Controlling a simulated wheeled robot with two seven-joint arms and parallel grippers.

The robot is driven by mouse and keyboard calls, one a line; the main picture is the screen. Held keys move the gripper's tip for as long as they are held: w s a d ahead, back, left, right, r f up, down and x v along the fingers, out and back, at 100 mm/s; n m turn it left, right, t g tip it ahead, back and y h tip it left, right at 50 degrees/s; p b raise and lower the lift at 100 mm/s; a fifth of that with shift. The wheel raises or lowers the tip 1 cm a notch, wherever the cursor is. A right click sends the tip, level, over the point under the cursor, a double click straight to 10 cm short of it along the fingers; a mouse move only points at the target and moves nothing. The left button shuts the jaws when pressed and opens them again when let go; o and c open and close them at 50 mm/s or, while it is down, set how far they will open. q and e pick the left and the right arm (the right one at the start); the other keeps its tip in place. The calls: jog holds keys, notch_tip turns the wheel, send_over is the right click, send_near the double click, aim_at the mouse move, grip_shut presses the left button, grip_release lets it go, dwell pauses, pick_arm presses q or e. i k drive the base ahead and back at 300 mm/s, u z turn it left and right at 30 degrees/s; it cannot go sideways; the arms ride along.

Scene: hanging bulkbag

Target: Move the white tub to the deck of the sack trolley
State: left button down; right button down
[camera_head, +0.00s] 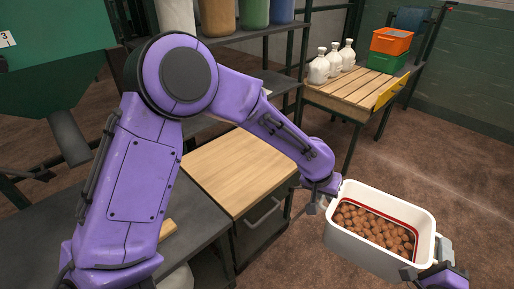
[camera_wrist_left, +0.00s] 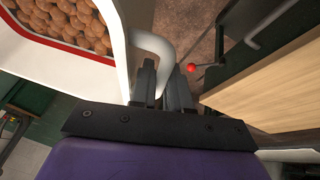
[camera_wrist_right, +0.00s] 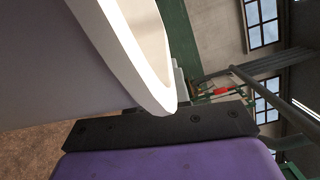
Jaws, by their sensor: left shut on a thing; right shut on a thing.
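The white tub (camera_head: 375,255) is full of brown round pieces, with a red line inside its rim. It is held up in front of me at the lower right of the head view, above the brown floor. My left gripper (camera_head: 325,192) is shut on the tub's left handle, a white loop (camera_wrist_left: 158,48) in the left wrist view. My right gripper (camera_head: 428,264) is shut on the tub's right end. In the right wrist view the tub's wall and rim (camera_wrist_right: 130,50) hide most of the fingers.
A wooden-topped cabinet (camera_head: 240,165) stands left of the tub. A shelf with coloured bins (camera_head: 216,15) is at the back. Floor (camera_head: 460,190) is clear at right.

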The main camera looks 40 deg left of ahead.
aim_at(243, 158)
jog(key=i, duration=1.9)
jog(key=u, duration=2.65)
